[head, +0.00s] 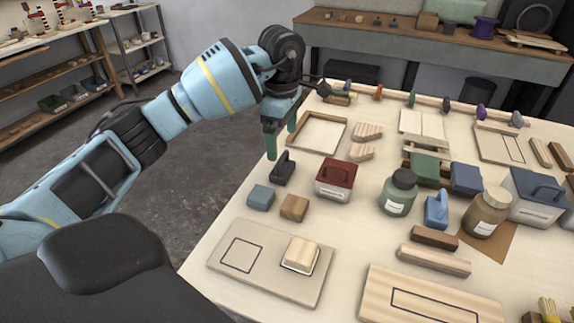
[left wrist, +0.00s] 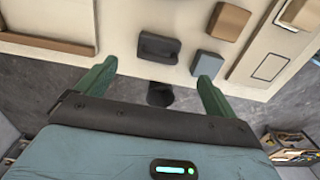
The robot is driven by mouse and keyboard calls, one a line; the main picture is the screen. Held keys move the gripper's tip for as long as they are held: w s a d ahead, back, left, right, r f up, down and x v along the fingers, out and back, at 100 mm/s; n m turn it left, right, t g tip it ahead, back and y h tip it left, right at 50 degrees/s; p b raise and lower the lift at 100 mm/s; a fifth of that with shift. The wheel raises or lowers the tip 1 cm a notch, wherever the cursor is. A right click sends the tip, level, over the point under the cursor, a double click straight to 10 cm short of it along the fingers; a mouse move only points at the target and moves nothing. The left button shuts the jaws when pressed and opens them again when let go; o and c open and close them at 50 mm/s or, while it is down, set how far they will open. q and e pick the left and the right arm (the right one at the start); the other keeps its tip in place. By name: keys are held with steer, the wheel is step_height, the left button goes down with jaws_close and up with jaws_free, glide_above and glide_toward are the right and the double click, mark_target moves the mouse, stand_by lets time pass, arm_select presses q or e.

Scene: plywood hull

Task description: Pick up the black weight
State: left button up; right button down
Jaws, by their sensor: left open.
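The black weight (head: 283,168) is a small dark block with a raised handle. It stands on the pale plywood table (head: 225,265) near the left edge, and also shows upright in the left wrist view (left wrist: 158,47). My left gripper (head: 281,141) is open and empty, pointing down above and just behind the weight. In the left wrist view its two green fingers (left wrist: 157,72) are spread wide, with the weight ahead of them and between their lines. The fingers are apart from the weight. My right gripper is not in view.
A blue-grey block (head: 261,197), a wooden block (head: 294,208) and a red-lidded box (head: 334,179) stand close to the weight. A shallow wooden tray (head: 318,132) lies behind it. Jars and more blocks crowd the right. Bare floor lies left of the table.

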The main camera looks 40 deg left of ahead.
mark_target(282, 157)
arm_select(q)
steer(key=shift+s+f, duration=0.15)
steer(key=shift+f, duration=0.2)
steer(key=shift+w+a+f+p, duration=0.1)
steer(key=shift+w+f+p, duration=0.05)
steer(key=shift+f, duration=1.65)
steer(key=shift+w+f+p, duration=0.1)
steer(key=shift+f+p, duration=0.05)
steer(key=shift+f, duration=1.6)
steer(key=shift+r, duration=0.1)
steer(key=c, duration=1.5)
steer(key=r, duration=0.3)
steer(key=shift+s+r, duration=0.2)
steer(key=shift+r, duration=0.05)
steer(key=s+d, duration=0.2)
steer(key=s, duration=0.2)
steer(key=s+d+r, duration=0.1)
steer(key=s+d, duration=0.1)
steer(key=s, duration=0.3)
steer(key=s+d+b, duration=0.1)
steer(key=s+d, duration=0.2)
steer(key=s, duration=0.2)
steer(key=shift+r, duration=0.2)
